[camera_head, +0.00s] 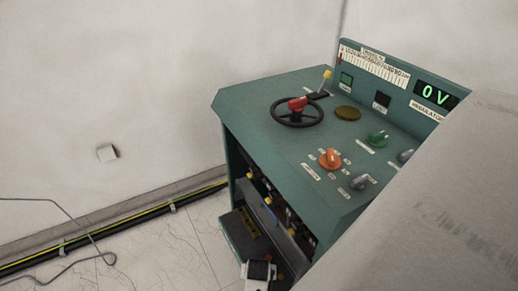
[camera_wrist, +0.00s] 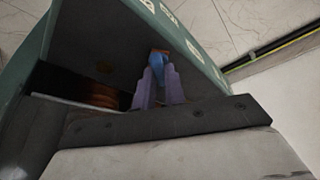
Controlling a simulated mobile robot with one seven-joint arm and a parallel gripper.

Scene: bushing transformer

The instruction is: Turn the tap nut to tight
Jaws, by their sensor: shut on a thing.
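My gripper (camera_wrist: 159,72) shows in the wrist view, its two purplish fingers close together and shut on a small blue piece (camera_wrist: 159,60). This piece looks like the tap nut, with a brownish part just beyond it. It lies in the shadowed open lower part of the green cabinet (camera_wrist: 42,66). The fingers hide much of it, and I cannot tell how far it is turned. In the head view the green cabinet (camera_head: 262,95) stands at the right, and neither the nut nor my fingertips can be made out clearly.
A black handwheel (camera_head: 280,117) with a red hub, an orange knob (camera_head: 330,158) and a green knob (camera_head: 377,138) sit on the cabinet top. A display (camera_head: 436,95) reads 0 V. A copper coil (camera_wrist: 92,91) is close left of my fingers. Black-yellow cables (camera_head: 150,211) run along the wall.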

